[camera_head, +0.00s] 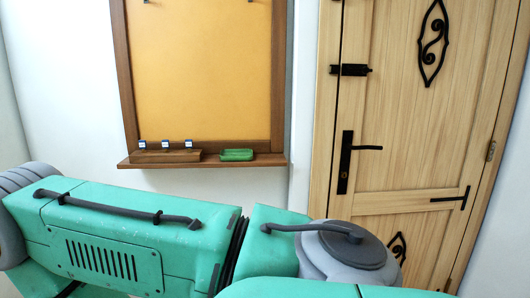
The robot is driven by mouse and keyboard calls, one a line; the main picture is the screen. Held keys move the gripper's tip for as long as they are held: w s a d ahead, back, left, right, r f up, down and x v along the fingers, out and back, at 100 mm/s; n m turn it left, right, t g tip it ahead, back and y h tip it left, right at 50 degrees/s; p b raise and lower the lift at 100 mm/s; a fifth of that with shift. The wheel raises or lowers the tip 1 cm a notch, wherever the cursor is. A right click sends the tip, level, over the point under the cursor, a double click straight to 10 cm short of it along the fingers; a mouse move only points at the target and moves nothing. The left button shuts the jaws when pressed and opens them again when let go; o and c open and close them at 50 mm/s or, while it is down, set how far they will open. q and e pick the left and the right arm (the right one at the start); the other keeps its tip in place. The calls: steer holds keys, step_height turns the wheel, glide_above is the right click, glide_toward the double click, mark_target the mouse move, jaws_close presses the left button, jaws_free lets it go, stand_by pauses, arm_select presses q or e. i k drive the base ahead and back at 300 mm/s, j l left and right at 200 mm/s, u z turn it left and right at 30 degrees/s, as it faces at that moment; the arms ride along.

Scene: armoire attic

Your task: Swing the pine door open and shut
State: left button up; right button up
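The pine door (422,110) stands at the right of the head view, pale wood with black iron fittings. It looks shut in its frame. A black lever handle (366,148) on a tall black plate (345,162) sits on its left side. A black bolt (350,70) is above the handle, and a black strap (452,198) lies lower right. My teal arm links cross the bottom of the view and hide the door's lower left. Neither of my grippers shows, and nothing of mine visibly touches the handle.
A yellow board (200,65) in a brown wooden frame hangs on the white wall left of the door. Its ledge (220,162) sticks out and holds a green tray (237,155) and a wooden block (166,156) with small blue-and-white items. The floor is not visible.

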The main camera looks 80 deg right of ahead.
mark_target(432, 95)
steer(key=i+z, duration=0.1)
steer(key=z, duration=1)
